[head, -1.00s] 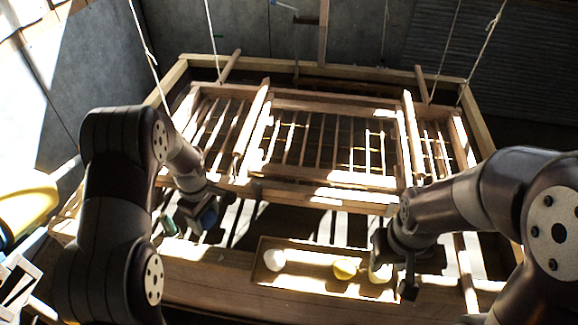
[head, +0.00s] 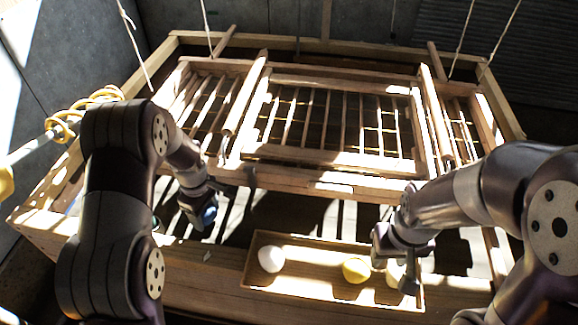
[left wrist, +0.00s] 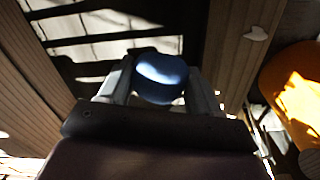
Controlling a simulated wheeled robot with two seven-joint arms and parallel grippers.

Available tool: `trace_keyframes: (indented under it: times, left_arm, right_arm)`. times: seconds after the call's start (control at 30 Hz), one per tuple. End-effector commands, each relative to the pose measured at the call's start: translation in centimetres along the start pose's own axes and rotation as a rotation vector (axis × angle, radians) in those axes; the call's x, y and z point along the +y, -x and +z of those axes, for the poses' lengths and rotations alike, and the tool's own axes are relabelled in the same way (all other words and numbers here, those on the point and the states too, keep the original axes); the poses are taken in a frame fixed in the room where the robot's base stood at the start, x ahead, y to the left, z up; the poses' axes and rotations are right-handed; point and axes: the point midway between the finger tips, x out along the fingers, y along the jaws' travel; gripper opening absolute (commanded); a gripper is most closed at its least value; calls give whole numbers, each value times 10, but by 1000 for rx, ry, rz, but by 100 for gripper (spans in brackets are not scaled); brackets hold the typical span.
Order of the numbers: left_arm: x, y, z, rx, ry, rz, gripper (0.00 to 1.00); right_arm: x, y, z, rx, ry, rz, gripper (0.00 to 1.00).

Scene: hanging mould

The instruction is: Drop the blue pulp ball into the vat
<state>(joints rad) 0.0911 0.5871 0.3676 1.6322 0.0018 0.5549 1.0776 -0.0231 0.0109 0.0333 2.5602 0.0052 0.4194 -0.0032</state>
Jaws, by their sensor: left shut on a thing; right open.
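My left gripper (head: 204,209) is shut on the blue pulp ball (head: 208,216), which also shows between the fingers in the left wrist view (left wrist: 160,76). The gripper holds the ball over the near left part of the vat, a large wooden-walled frame (head: 380,51), inside its near wall. Dark space and sunlit strips show beyond the ball. The ball's height above the vat's inside is hard to tell. My right gripper (head: 397,263) is open at the right end of the tray, close to a pale ball (head: 393,274) that it partly hides.
A wooden mould with slats (head: 330,160) hangs on ropes across the vat, behind both grippers. A shallow wooden tray (head: 320,296) at the near edge holds a white ball (head: 271,259) and a yellow ball (head: 355,270). An orange object (left wrist: 292,95) stands right in the left wrist view.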

Motion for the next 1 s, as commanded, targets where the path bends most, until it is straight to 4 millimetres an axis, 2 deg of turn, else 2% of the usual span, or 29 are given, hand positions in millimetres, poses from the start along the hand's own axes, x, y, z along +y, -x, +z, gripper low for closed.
trace_keyframes:
  times: [0.03,0.07,0.3,0.33,0.4,0.43,0.67,0.77,0.87,1.0]
  left_arm:
    - [0,-11,0,0,0,1,30]
    - [0,-12,0,0,0,1,30]
    - [0,-10,0,0,0,1,30]
    - [0,-10,0,0,0,1,66]
    - [0,-10,0,0,0,1,89]
    - [0,-10,0,0,0,1,93]
    - [0,-11,0,0,0,0,93]
    - [1,-5,0,2,0,3,93]
    - [1,14,-1,3,0,6,93]
    - [1,53,0,3,0,6,93]
  right_arm:
    - [0,-10,1,0,0,0,43]
    - [0,-11,1,0,0,0,43]
    - [0,-9,1,0,0,0,43]
    - [0,-9,1,0,0,0,43]
    - [0,-9,1,1,0,0,43]
    - [0,-9,1,1,0,0,43]
    - [0,-9,1,0,0,0,43]
    - [0,-10,1,0,0,0,43]
    - [0,-12,1,0,0,0,43]
    - [0,-14,2,0,0,0,43]
